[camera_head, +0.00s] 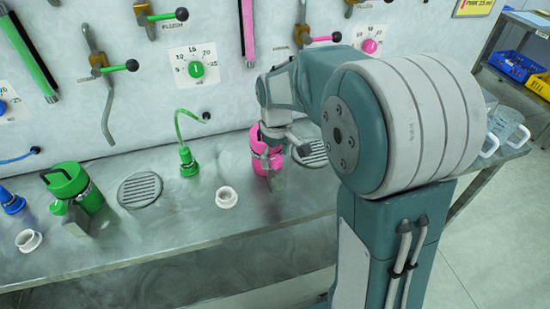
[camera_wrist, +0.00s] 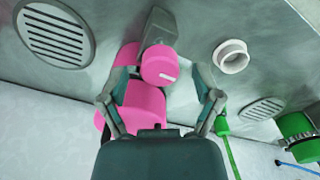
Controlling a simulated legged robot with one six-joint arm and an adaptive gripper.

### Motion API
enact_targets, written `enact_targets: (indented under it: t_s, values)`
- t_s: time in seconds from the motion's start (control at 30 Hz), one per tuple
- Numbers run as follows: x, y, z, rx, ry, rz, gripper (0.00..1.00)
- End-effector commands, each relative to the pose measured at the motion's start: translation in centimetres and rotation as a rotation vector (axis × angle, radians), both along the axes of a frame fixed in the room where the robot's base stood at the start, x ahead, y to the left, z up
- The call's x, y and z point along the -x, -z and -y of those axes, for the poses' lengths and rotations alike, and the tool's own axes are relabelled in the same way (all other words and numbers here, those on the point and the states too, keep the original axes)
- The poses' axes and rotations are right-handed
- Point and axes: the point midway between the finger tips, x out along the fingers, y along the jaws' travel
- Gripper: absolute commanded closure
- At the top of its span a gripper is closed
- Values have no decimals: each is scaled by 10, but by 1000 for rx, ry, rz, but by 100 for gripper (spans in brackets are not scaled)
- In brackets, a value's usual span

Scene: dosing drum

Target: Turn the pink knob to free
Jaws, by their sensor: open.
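In the wrist view a round pink knob (camera_wrist: 157,62) with a short white mark sits on a grey block (camera_wrist: 160,24) at the front of a pink drum (camera_wrist: 145,105). My gripper (camera_wrist: 160,78) is open, with one finger on each side of the knob. I cannot tell whether either finger touches it. In the head view the pink drum (camera_head: 258,143) stands on the steel counter, and my gripper (camera_head: 277,137) is over it, hiding much of it. The knob is not clear there.
A pink wall dial (camera_head: 369,46) and a green wall dial (camera_head: 196,69) are on the back panel. A green drum (camera_head: 75,187) stands at left. A white cup-like ring (camera_head: 226,197) and a drain grate (camera_head: 139,189) lie between the drums. Clear jugs (camera_head: 506,124) are at right.

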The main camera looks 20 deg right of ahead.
Motion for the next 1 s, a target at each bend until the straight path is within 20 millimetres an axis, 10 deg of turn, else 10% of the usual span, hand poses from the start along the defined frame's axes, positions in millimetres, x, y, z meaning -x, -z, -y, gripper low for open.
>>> enact_targets:
  t_s: [0.5, 1.0]
  values:
    - [-2, -98, -1, 1, -1, 3, 18]
    - [-2, -108, -1, 1, -1, 0, 18]
